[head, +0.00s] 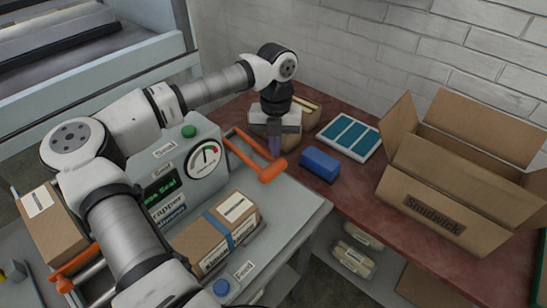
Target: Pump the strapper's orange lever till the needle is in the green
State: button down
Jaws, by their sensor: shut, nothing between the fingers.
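The strapper (205,132) is a grey-green machine on a grey table, partly hidden by my arm. Its round white dial (205,161) faces me; a red mark shows, but the needle's exact place is too small to tell. The orange lever (240,152) sticks out from the strapper's right side and ends in a thick orange grip (272,171). My gripper (275,151) points down, shut and empty, with its fingertips just above or behind that grip. I cannot tell whether they touch it.
A carton with a blue strap (239,217) lies on the strapper's table. A blue feed button (221,287) is in front.

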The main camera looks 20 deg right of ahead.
notch_tip(320, 180, up, 14)
jog(key=w+b, duration=0.1)
jog(key=shift+d+b, duration=0.25)
jog(key=shift+b, duration=0.15)
jog(key=shift+w+f, duration=0.1)
jog(key=shift+w, duration=0.05)
dwell(1.4)
